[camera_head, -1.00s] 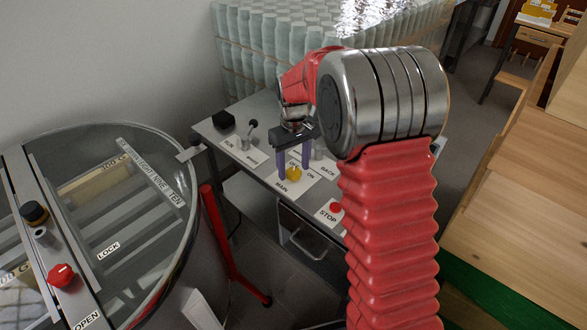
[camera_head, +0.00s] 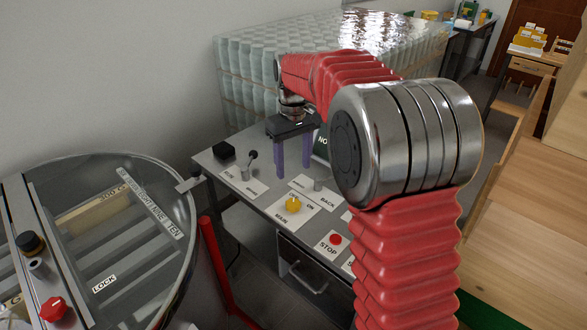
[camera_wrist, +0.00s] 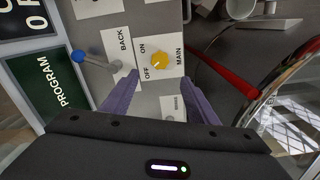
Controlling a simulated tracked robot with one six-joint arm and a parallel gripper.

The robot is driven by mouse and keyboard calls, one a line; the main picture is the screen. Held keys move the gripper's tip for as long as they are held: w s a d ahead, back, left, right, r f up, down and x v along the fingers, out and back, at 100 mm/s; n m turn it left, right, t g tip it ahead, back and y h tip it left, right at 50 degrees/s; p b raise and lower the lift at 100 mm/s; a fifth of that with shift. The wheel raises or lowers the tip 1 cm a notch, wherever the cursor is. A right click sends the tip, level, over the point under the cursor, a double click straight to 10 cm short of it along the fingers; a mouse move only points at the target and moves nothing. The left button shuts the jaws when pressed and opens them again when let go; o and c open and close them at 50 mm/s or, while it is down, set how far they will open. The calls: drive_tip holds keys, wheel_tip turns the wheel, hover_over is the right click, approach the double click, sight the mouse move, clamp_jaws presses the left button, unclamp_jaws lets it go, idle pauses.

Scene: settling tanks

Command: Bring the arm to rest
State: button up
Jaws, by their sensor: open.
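My gripper (camera_head: 293,164) is open and empty, its two purple fingers pointing down above the control desk (camera_head: 240,203). In the head view it hangs behind the yellow MAIN knob (camera_head: 292,204), apart from it. In the wrist view my gripper (camera_wrist: 160,100) has its fingers spread, with the yellow knob (camera_wrist: 159,60) beyond the gap between them. My red arm rises at the right and bends over towards the desk. It partly hides the desk's right side.
A red STOP button (camera_head: 335,239) and small levers (camera_head: 252,157) stand on the desk. A round glass-lidded tank (camera_head: 110,220) is at the left. Wrapped stacks of jars (camera_head: 260,75) stand behind. A wooden bench (camera_head: 530,200) lies right. Space above the desk is open.

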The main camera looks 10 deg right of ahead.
idle(0.4)
drive_tip(key=s+r+m+t, duration=0.1)
drive_tip(key=s+r+t, duration=0.1)
drive_tip(key=s, duration=1.3)
drive_tip(key=s+r+m+t, duration=0.2)
drive_tip(key=s+t, duration=0.1)
drive_tip(key=s, duration=1.2)
drive_tip(key=shift+s+a+m+t, duration=0.15)
drive_tip(key=shift+m+t, duration=0.15)
